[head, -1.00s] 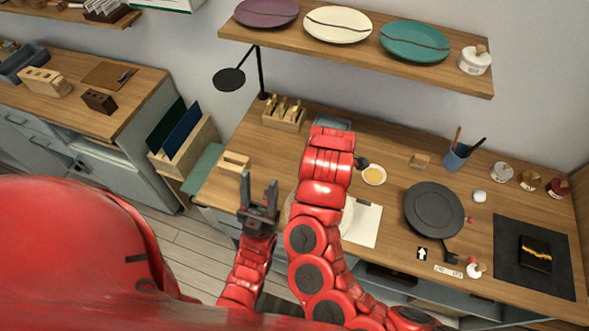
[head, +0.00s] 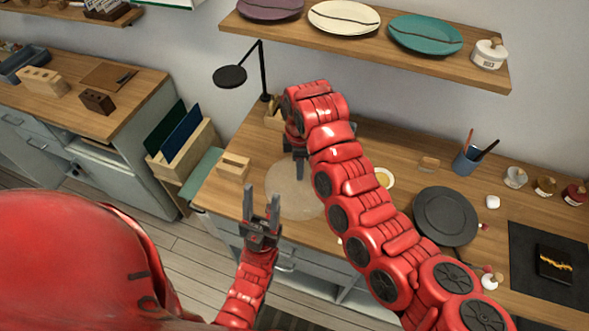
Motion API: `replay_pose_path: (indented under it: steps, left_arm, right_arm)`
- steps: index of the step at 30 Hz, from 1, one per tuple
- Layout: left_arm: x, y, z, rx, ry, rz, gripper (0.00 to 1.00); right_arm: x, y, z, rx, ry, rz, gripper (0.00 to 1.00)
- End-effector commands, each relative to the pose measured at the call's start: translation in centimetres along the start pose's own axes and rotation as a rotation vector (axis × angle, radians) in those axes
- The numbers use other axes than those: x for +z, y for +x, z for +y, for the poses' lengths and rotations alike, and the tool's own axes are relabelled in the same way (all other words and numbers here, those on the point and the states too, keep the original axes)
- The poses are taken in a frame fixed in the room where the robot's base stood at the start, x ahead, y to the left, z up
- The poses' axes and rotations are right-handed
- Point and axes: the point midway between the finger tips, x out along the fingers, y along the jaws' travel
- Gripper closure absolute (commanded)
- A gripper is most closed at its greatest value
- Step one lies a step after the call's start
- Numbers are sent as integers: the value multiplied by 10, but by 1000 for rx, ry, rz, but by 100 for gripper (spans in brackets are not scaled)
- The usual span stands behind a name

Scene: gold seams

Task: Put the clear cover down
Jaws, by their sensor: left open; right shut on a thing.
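The clear cover (head: 291,199) is a pale, see-through disc at the left front part of the worktable (head: 222,196). My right gripper (head: 294,174) points down at the cover's far side and is shut on it, though its grip is small and partly hidden by my arm. I cannot tell whether the cover touches the tabletop. My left gripper (head: 262,208) is open and empty, fingers up, in front of the table's front edge and nearer the camera than the cover.
A wooden block (head: 234,166) stands left of the cover. My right arm hides the table's middle.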

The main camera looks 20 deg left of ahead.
Motion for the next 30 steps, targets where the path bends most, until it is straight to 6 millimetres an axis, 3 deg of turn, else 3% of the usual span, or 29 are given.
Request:
replay_pose_path:
  steps: [13,16,21,30]
  left_arm:
    - [0,3,0,0,0,0,50]
    - [-4,25,-1,0,0,1,50]
    - [-5,28,-1,0,0,0,50]
    - [-4,24,-1,0,0,0,50]
  right_arm:
    - [-14,1,22,-1,0,0,100]
    - [-13,20,18,-11,0,-2,100]
    - [-13,36,20,-3,-1,1,100]
    - [-13,40,21,-2,-1,1,100]
